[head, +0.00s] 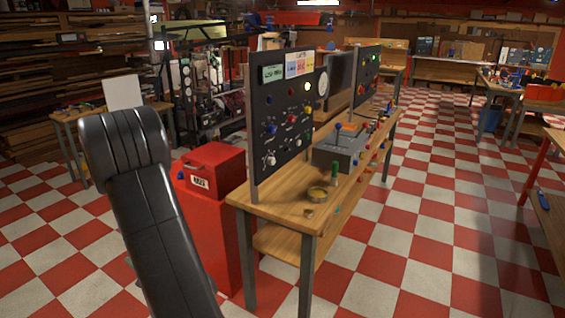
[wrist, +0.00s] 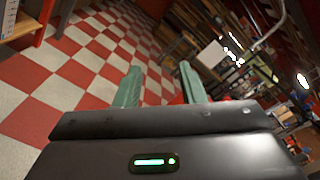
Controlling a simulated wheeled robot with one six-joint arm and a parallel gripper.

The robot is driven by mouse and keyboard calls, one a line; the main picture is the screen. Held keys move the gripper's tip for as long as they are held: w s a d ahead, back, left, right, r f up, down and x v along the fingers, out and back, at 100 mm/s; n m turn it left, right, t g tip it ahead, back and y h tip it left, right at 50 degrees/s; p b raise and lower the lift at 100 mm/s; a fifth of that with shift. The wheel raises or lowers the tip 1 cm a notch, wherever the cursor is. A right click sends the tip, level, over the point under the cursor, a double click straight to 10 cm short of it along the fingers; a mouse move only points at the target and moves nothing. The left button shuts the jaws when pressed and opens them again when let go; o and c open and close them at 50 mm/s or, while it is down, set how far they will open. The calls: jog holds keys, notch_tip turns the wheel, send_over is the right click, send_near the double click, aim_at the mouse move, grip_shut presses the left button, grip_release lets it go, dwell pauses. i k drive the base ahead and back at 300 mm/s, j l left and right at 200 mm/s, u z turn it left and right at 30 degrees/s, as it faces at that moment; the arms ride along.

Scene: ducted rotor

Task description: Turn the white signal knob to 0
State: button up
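A dark upright control panel (head: 282,120) stands on a wooden workbench (head: 240,200) in the head view. A white knob (head: 271,160) sits low on the panel at its left, and a second pale knob (head: 298,143) sits to its right. Their markings are too small to read. My gripper (wrist: 160,68) shows in the wrist view with its two green fingers apart and nothing between them. It points over the floor, away from the panel. The gripper is not visible in the head view, where only my dark arm shows left of the panel.
A red box (head: 212,167) on a red cabinet stands just left of the panel. A grey lever box (head: 338,152), a brass ring-shaped dish (head: 318,193) and a green cylinder (head: 334,172) are on the bench. The checkered floor (head: 430,240) right of the bench is clear.

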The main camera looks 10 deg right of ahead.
aim_at(271, 160)
jog(key=i+l, duration=0.2)
jog(key=l, duration=0.2)
jog(key=i+l, duration=0.15)
jog(key=l, duration=0.25)
jog(key=i+l, duration=0.2)
jog(key=l, duration=0.2)
jog(key=i+l, duration=0.15)
jog(key=l, duration=0.25)
jog(key=i+l, duration=0.2)
jog(key=l, duration=0.2)
jog(key=i+l, duration=0.1)
jog(key=i, duration=0.5)
